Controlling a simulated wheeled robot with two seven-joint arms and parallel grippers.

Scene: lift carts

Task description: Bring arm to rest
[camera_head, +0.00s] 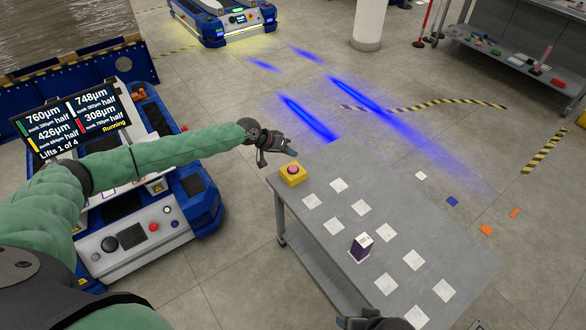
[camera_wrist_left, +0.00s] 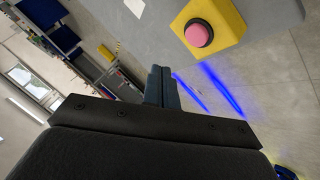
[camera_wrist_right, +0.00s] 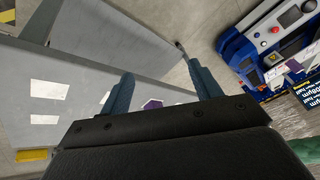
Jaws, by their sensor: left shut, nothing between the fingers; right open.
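My left arm reaches in from the left in the head view, wrapped in a green sleeve. Its gripper (camera_head: 275,158) is shut and empty, in the air just beyond the table's left corner, near a yellow box with a red button (camera_head: 293,173). In the left wrist view the shut fingers (camera_wrist_left: 162,87) are apart from the button box (camera_wrist_left: 207,30). My right gripper (camera_head: 372,320) shows only partly at the bottom edge of the head view. In the right wrist view its fingers (camera_wrist_right: 163,90) are spread, with no held object visible.
A grey table (camera_head: 331,228) carries several white squares and a dark purple box (camera_head: 361,247). A blue lift cart with a screen (camera_head: 72,112) stands at left. Another cart (camera_head: 225,25) is at the back.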

